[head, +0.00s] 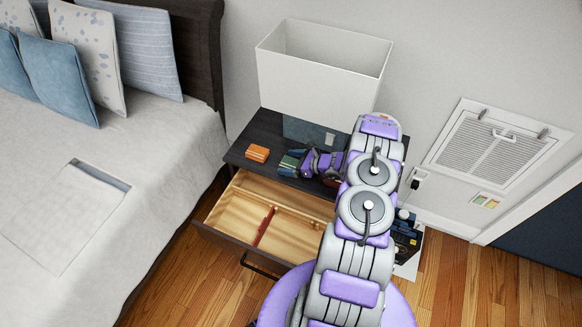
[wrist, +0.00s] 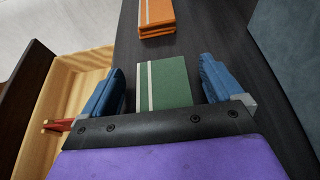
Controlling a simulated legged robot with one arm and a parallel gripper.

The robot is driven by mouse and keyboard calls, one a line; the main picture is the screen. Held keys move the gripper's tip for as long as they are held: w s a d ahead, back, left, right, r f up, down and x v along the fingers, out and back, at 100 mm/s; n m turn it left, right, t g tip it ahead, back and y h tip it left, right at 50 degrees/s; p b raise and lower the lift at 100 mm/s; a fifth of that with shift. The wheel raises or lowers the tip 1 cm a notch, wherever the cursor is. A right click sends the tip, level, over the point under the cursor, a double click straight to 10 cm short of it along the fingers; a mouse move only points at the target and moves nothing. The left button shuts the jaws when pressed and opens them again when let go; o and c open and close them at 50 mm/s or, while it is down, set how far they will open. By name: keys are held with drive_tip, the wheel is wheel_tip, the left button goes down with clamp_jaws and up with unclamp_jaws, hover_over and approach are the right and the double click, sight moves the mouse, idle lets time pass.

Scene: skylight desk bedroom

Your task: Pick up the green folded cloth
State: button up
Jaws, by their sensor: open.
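The green folded cloth (wrist: 172,84) has a pale stripe and lies on the dark nightstand top. In the wrist view it sits between the two blue fingers of my gripper (wrist: 162,88), with a gap to each finger. My gripper is open. In the head view my gripper (head: 293,164) is low over the nightstand, and part of the green cloth (head: 289,161) shows at its fingers. The near end of the cloth is hidden behind my gripper in the wrist view.
An orange folded cloth (head: 257,153) lies left of the green one on the nightstand (head: 262,124). A lamp (head: 318,68) stands behind. The drawer (head: 235,207) below is pulled open, with a red strip inside. The bed (head: 130,170) is at the left.

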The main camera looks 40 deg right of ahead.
drive_tip(key=shift+w+f, duration=0.1)
drive_tip(key=shift+w, duration=0.1)
drive_tip(key=shift+c, duration=0.2)
drive_tip(key=shift+a, duration=0.1)
drive_tip(key=c, duration=1)
